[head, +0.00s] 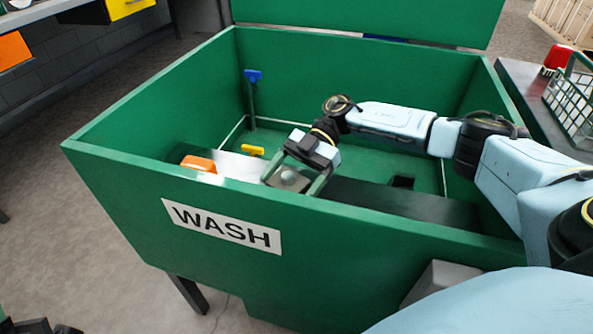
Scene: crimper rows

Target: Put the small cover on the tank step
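The tank (120,190) is a green open box with a WASH label on its front wall. Inside it, a step (425,205) runs along the front wall, bright metal at the left and dark at the right. My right gripper (290,181) reaches down over the step, its two fingers spread wide. A small grey piece (289,179), apparently the small cover, sits between the fingers. I cannot tell whether the fingers press on it or whether it touches the step, as the front wall hides its lower part. My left gripper is not clearly in view.
An orange block (198,164) sits at the step's left end. A yellow piece (252,151) and a blue-topped post (252,77) are behind it. A small dark piece (402,181) lies right of my gripper. A green wire basket (572,100) stands outside at right.

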